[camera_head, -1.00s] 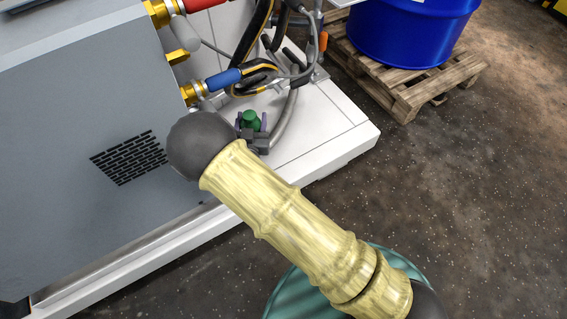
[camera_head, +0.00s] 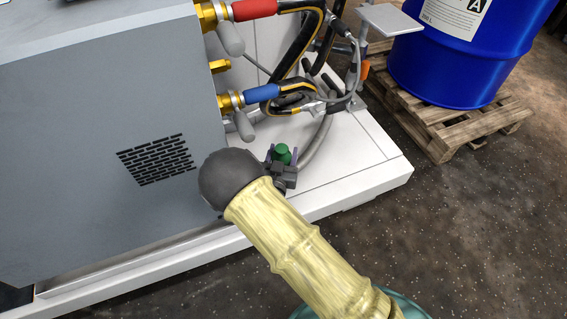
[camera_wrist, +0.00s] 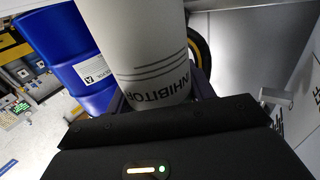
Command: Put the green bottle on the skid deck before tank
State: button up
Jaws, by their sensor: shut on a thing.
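In the wrist view the bottle is a pale cylinder (camera_wrist: 140,45) printed "INHIBITOR". My gripper (camera_wrist: 160,98) is shut on it. My arm hides most of the gripper in the head view, and the bottle's lower end is hidden. The white skid deck (camera_head: 352,150) lies around and below the gripper in the picture. I cannot tell whether the bottle touches the deck. I cannot tell for sure which part is the tank.
A grey cabinet (camera_head: 90,120) stands left of the gripper. Hoses with a red sleeve (camera_head: 254,9) and a blue sleeve (camera_head: 262,93) hang behind it. A blue drum (camera_head: 440,60) stands on a wooden pallet (camera_head: 455,130) at right. The deck's right front part is bare.

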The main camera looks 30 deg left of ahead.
jog(key=shift+f+b, duration=1.25)
jog(key=shift+f, duration=0.55)
jog(key=shift+f, duration=0.15)
jog(key=o, duration=1.2)
jog(key=shift+o, duration=0.2)
jog(key=shift+r, duration=0.2)
jog(key=p+v, duration=0.6)
jog(key=v, duration=0.6)
